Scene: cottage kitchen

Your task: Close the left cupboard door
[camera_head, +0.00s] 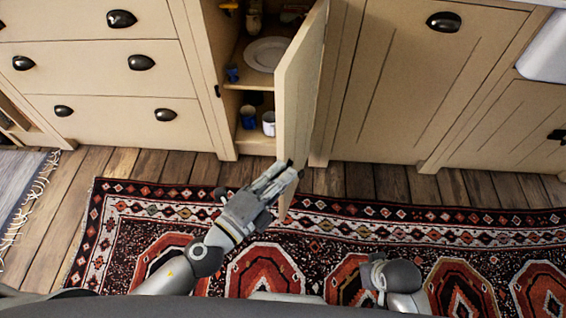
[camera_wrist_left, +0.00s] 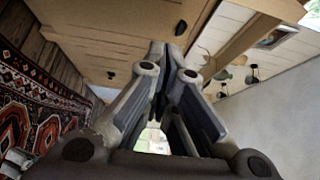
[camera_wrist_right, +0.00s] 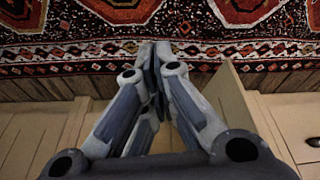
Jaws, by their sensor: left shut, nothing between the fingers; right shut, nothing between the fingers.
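The cream cupboard door (camera_head: 301,95) stands open in the middle of the head view, swung out from the cabinet over the rug. Behind it, the cupboard (camera_head: 262,84) shows shelves with a white plate (camera_head: 266,54), a blue mug (camera_head: 248,117) and a white mug (camera_head: 269,123). My left gripper (camera_head: 291,170) is shut and empty at the lower part of the door; I cannot tell whether it touches. Its shut fingers also show in the left wrist view (camera_wrist_left: 172,50). My right gripper (camera_wrist_right: 154,48) is shut and empty; in the head view it is low, right of the door.
Drawers with dark cup handles (camera_head: 141,62) are left of the cupboard. A closed cabinet front (camera_head: 400,85) is to the right. A patterned red rug (camera_head: 330,235) covers the wooden floor (camera_head: 360,182) in front. A white sink edge (camera_head: 545,50) shows at the far right.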

